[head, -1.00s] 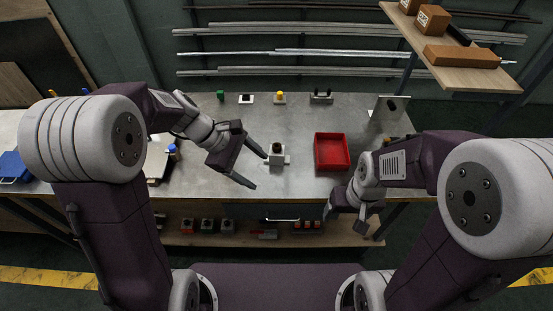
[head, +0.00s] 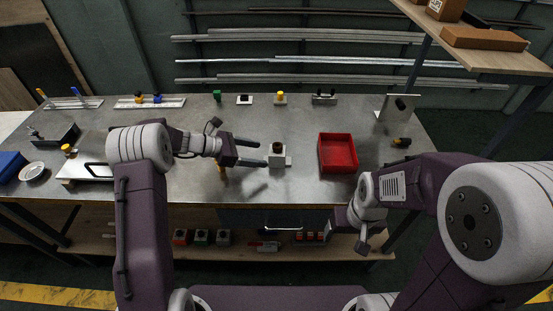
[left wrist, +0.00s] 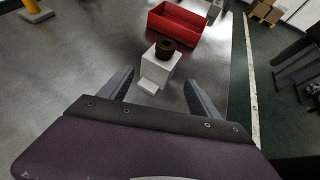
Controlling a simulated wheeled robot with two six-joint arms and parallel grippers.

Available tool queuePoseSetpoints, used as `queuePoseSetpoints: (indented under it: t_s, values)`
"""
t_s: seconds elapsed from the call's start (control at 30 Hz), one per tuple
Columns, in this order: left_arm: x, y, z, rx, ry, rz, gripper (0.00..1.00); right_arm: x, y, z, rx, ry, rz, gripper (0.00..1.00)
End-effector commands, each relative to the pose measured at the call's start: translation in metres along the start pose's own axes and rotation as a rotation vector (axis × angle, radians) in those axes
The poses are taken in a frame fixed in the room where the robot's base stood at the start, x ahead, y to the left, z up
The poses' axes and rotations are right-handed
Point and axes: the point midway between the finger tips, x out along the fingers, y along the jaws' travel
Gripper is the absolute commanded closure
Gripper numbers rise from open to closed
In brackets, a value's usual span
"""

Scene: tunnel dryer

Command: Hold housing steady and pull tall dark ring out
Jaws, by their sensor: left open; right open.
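The housing (head: 278,161) is a pale block with a small side tab, standing on the grey workbench near the middle. The dark brown ring (head: 277,149) sits in its top; in the left wrist view the ring (left wrist: 165,47) rises above the white housing (left wrist: 158,69). My left gripper (head: 252,153) is open and empty, just left of the housing, its fingers pointing toward it. In the left wrist view the housing lies ahead, between and beyond the fingertips (left wrist: 158,85). My right gripper (head: 348,232) is low in front of the bench edge, away from the housing; its fingers are partly hidden.
A red bin (head: 322,153) stands right of the housing. Small fixtures, including a yellow-topped one (head: 280,99), line the back of the bench. A bracket plate (head: 397,107) and a yellow-black tool (head: 402,142) are at the right. Bench between housing and bin is clear.

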Motion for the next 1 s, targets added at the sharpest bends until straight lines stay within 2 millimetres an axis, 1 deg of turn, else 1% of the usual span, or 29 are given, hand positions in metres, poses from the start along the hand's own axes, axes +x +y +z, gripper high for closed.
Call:
queuePoseSetpoints:
  t_s: [0.03, 0.17, 0.3, 0.4, 0.57, 0.8, 0.83, 0.87, 0.9, 0.93, 0.97, 1.0]
  values:
    - [0.013, -0.001, -0.005, 0.003, 0.001, -0.003, 0.28, 0.011, 0.0, 0.001, 0.0, 0.0, 0.0, 0.24]
    - [0.036, -0.001, -0.005, 0.002, 0.0, -0.003, 0.28, 0.022, 0.0, 0.002, 0.0, 0.0, 0.0, 0.24]
    - [0.056, -0.001, -0.002, 0.002, 0.0, -0.002, 0.28, 0.025, 0.001, 0.003, 0.0, 0.0, 0.0, 0.24]
    - [0.066, 0.0, -0.002, 0.001, 0.001, -0.001, 0.28, 0.028, 0.001, 0.003, 0.0, 0.0, 0.0, 0.24]
    - [0.073, 0.0, -0.001, 0.001, 0.001, -0.001, 0.28, 0.029, 0.001, 0.003, 0.0, 0.0, 0.0, 0.24]
    - [0.074, 0.0, 0.0, 0.001, 0.001, 0.0, 0.28, 0.028, 0.001, 0.003, 0.0, 0.0, 0.0, 0.24]
    - [0.074, 0.0, -0.001, 0.001, 0.001, 0.0, 0.33, 0.028, 0.001, 0.003, 0.0, 0.0, 0.0, 0.24]
    - [0.074, 0.0, -0.001, 0.001, 0.001, 0.0, 0.42, 0.028, 0.001, 0.003, 0.0, 0.0, 0.0, 0.24]
    - [0.073, 0.0, -0.001, 0.001, 0.001, 0.0, 0.53, 0.028, 0.001, 0.003, 0.0, 0.0, 0.0, 0.24]
    - [0.073, 0.0, -0.001, 0.001, 0.001, 0.0, 0.57, 0.028, 0.001, 0.003, 0.0, 0.0, 0.0, 0.24]
    - [0.073, 0.0, -0.001, 0.001, 0.001, 0.0, 0.57, 0.028, 0.001, 0.003, 0.0, 0.0, 0.0, 0.24]
    - [0.073, 0.0, -0.001, 0.001, 0.001, 0.0, 0.32, 0.028, 0.001, 0.003, 0.0, 0.0, 0.0, 0.24]
